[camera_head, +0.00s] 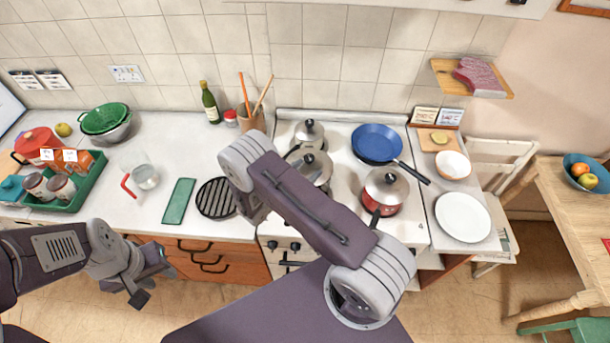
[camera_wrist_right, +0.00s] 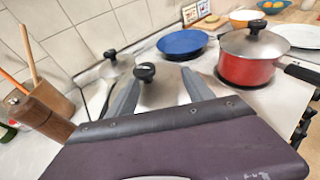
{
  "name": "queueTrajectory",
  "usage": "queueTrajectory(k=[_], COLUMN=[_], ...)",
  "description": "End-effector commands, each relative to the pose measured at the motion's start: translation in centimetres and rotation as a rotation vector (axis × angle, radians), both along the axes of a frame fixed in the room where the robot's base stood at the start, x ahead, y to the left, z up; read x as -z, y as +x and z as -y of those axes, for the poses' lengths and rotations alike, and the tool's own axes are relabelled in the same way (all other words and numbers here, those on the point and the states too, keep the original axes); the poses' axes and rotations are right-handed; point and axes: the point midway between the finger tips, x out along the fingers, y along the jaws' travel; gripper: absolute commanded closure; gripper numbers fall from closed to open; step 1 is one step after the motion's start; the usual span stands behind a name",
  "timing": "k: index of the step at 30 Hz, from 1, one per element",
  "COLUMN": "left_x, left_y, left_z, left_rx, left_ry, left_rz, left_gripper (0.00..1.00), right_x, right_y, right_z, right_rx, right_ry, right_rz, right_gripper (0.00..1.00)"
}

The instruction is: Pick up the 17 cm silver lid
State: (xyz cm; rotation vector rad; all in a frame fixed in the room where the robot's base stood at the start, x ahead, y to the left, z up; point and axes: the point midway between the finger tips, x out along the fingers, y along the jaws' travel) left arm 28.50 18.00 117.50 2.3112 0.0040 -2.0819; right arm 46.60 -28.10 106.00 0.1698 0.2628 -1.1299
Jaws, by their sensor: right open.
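Three silver lids with black knobs show on the stove; I cannot tell their sizes. One lid (camera_head: 310,165) on the front left pot is partly covered by my arm; it shows between my fingers in the right wrist view (camera_wrist_right: 165,94). Another lid (camera_head: 309,130) lies behind it, also in the right wrist view (camera_wrist_right: 117,69). The third (camera_head: 386,185) covers a red pot (camera_wrist_right: 245,70). My right gripper (camera_wrist_right: 160,75) is open, its fingers on either side of the front left lid's view; contact cannot be told. My left gripper (camera_head: 152,284) is open and empty before the counter.
A blue pan (camera_head: 377,142) sits back right on the stove. A wooden utensil holder (camera_head: 251,120) and a wooden mill (camera_wrist_right: 40,118) stand left of the pots. A green tray (camera_head: 83,200), a black trivet (camera_head: 215,199) and a green board (camera_head: 179,201) occupy the left counter.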

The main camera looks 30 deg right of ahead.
Motion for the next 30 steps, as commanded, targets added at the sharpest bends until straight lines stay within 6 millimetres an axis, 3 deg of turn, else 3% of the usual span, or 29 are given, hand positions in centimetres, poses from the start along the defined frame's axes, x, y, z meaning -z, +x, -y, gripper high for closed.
queueTrajectory(k=[1, 4, 12, 18, 30], left_x=[-1.1, -1.3, -1.1, -1.1, -1.1], left_y=[0.0, 0.0, 0.0, 0.0, 0.0], left_z=[0.0, 0.0, 0.0, 0.0, 0.0], left_rx=[0.0, 0.0, 0.0, 0.0, 0.0], left_ry=[0.0, 0.0, 0.0, 0.0, 0.0], left_rz=[0.0, 0.0, 0.0, 0.0, 0.0], left_gripper=[0.64, 0.64, 0.64, 0.64, 0.64], right_x=[-0.1, 0.5, 0.9, 1.0, 1.0], right_y=[0.2, 0.8, 0.9, 0.9, 0.8], right_z=[0.9, 1.9, 2.2, 2.2, 2.2], right_rx=[0.005, 0.003, 0.0, 0.001, 0.003], right_ry=[0.001, 0.001, 0.003, 0.003, 0.005], right_rz=[-0.005, -0.004, -0.005, -0.008, -0.009], right_gripper=[0.4, 0.4, 0.43, 0.99, 1.0])
